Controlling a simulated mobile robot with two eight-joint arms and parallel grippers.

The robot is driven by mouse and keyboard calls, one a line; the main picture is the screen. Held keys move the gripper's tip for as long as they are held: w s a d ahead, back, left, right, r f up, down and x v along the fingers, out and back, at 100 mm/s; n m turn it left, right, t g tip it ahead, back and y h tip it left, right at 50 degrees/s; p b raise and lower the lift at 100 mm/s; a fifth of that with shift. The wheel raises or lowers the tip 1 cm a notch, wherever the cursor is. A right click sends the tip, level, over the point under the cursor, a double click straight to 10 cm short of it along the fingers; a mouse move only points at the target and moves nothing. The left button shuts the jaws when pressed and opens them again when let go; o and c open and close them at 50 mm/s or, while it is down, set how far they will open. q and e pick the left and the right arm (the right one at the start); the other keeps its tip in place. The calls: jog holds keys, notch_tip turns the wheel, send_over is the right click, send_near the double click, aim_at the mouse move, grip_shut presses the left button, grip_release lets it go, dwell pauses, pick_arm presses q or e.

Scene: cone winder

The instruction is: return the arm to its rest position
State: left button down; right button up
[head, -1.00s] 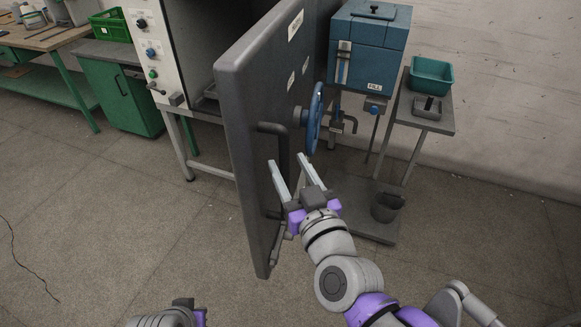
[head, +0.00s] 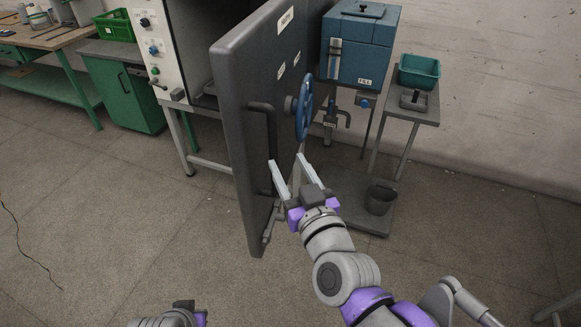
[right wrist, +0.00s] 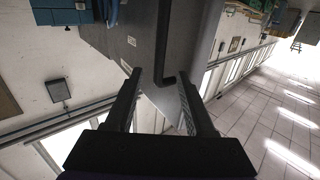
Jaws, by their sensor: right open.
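My right gripper (head: 286,160) is open, with its two pale fingers apart and nothing seen held. It is in front of the open dark grey door (head: 237,150). The door's dark bar handle (head: 271,125) is just left of and behind the fingers. In the right wrist view, the right gripper (right wrist: 159,75) shows spread dark fingers, and the handle (right wrist: 164,40) appears between and beyond their tips. I cannot tell how far off it is. Part of my left arm shows at the bottom of the head view; its gripper fingers are not seen.
A blue handwheel (head: 304,106) juts from the door close to the right fingertips. A blue box marked FILL (head: 360,58) and a small stand with a teal bin (head: 419,71) are behind. A bucket (head: 380,200) sits on a low shelf. Floor at the left is open.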

dwell(0.3)
jog(key=s+d+f+m+g+h, duration=0.1)
jog(key=s+d+f+g, duration=0.3)
jog(key=f, duration=0.4)
jog(key=s+d+f+m+g+h+p, duration=0.1)
jog(key=s+d+f+g, duration=0.3)
jog(key=f, duration=0.4)
jog(key=s+d+f+m+g+h, duration=0.1)
jog(key=s+d+f+g+h, duration=0.2)
jog(key=s+d+f, duration=0.3)
notch_tip(320, 180, down, 3)
jog(key=shift+s+d+g, duration=0.2)
jog(key=shift+s+g, duration=0.3)
jog(key=shift+s, duration=0.35)
